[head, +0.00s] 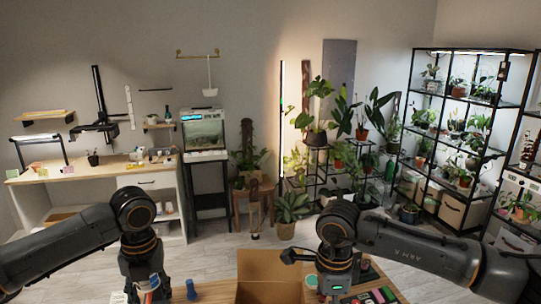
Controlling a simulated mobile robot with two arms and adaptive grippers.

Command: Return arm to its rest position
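My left arm (75,242) comes in from the left, bends at a rounded joint and runs down to the bottom edge. My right arm (415,247) comes in from the right, bends the same way and runs down past a small green light to the bottom edge. Both arms end below the picture, so I see neither pair of fingertips. I cannot tell whether either gripper holds anything.
An open cardboard box (270,268) stands on the wooden table (215,291) between my arms. A blue object (191,289) is left of it. Small coloured items (376,297) lie at right. Beyond are a workbench (150,179), potted plants (294,208) and black shelving (470,52).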

